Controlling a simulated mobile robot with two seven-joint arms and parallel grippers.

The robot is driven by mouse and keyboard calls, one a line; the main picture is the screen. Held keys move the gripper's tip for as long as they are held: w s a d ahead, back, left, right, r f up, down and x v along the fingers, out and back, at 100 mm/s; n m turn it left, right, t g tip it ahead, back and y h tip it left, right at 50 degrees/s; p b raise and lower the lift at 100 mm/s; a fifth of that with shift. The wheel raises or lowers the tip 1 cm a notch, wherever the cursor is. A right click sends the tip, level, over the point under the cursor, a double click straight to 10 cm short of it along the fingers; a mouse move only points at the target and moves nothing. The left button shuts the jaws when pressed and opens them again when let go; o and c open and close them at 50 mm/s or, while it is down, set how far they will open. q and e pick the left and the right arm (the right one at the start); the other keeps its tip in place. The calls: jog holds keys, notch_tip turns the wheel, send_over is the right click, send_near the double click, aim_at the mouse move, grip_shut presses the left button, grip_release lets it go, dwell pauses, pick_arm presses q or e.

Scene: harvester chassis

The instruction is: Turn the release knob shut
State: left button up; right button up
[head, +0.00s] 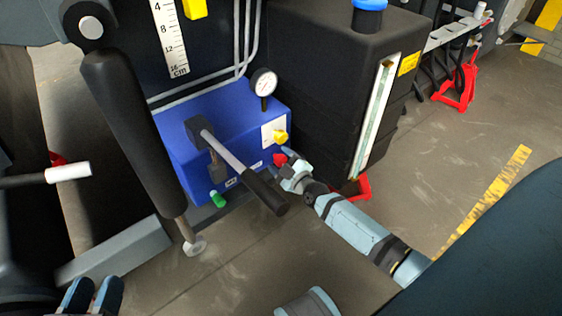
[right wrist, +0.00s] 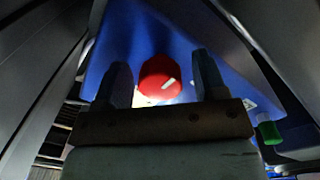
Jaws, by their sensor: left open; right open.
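The red knob (head: 280,159), which I take as the release knob, sits on the front of the blue pump block (head: 178,147). In the right wrist view the red knob (right wrist: 158,80) has a white mark on its face. My right gripper (head: 286,163) is open at the knob, and in its wrist view its two fingers stand on either side of the knob with gaps showing. I cannot tell how deep the fingers reach around it. My left gripper (head: 95,283) is open and empty at the lower left, far from the block.
A black-gripped pump lever (head: 264,190) juts out beside my right gripper. A yellow knob (head: 281,137) and a gauge (head: 263,83) are above, a green cap (head: 217,198) below. A black tank (head: 330,80) stands right of the block. A black cylinder (head: 130,130) stands left. Floor in front is clear.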

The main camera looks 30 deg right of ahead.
jog(key=c, duration=0.9)
